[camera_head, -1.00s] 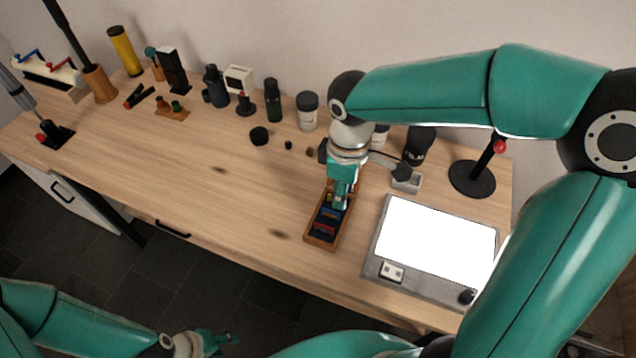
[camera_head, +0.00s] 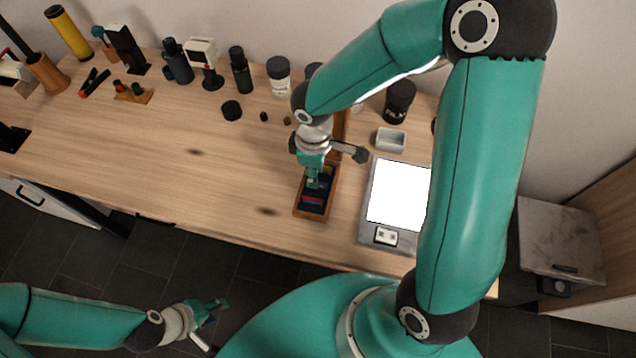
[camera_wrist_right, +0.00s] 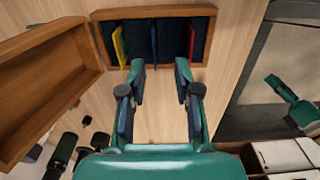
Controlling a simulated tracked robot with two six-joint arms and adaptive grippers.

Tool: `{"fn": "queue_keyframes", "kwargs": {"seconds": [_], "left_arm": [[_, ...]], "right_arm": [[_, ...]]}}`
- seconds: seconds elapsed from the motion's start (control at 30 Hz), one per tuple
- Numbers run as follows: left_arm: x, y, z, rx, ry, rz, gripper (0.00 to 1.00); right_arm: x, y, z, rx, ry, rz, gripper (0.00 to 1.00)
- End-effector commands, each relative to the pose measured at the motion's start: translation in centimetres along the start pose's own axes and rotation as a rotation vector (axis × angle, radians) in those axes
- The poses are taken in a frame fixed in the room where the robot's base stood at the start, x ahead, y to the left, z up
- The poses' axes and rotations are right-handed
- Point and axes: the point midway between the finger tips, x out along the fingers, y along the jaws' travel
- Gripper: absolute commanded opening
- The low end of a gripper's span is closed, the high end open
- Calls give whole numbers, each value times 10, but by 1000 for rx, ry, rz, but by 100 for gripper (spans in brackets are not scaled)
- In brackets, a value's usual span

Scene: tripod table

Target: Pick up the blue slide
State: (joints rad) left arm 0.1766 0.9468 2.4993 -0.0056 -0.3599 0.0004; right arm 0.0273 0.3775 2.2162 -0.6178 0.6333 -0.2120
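A blue slide (camera_wrist_right: 155,42) stands on edge in a small open wooden box (camera_wrist_right: 205,12), with a yellow slide (camera_wrist_right: 118,46) to its left and a red slide (camera_wrist_right: 191,42) to its right in the right wrist view. In the head view the box (camera_head: 298,212) lies near the table's front edge. My right gripper (camera_wrist_right: 162,70) is open above the box, its fingertips on either side of the blue slide's line; contact cannot be told. It hides part of the box in the head view (camera_head: 313,184). My left gripper (camera_head: 220,308) is low, away from the table; its opening is unclear.
The box's wooden lid (camera_wrist_right: 40,85) is open beside it. A light panel (camera_head: 397,195) lies right of the box, with a small grey tray (camera_head: 391,139) behind. Bottles and a black film canister (camera_head: 400,101) stand along the back. The table left of the box is mostly clear.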

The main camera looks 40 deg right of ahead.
Motion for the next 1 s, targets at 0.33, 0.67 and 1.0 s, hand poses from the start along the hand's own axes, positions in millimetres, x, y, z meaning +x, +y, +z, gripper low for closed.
{"fn": "queue_keyframes", "kwargs": {"seconds": [0.33, 0.67, 1.0], "left_arm": [[-6, 2, 0, 0, 1, 0, 40], [-2, 1, 0, 0, 1, 0, 40], [-2, 1, 0, 0, 1, 0, 40]], "right_arm": [[34, 6, 6, -1, -3, -4, 32], [54, 7, 4, -1, 2, 0, 32], [54, 7, 4, -2, 2, 0, 0]]}}
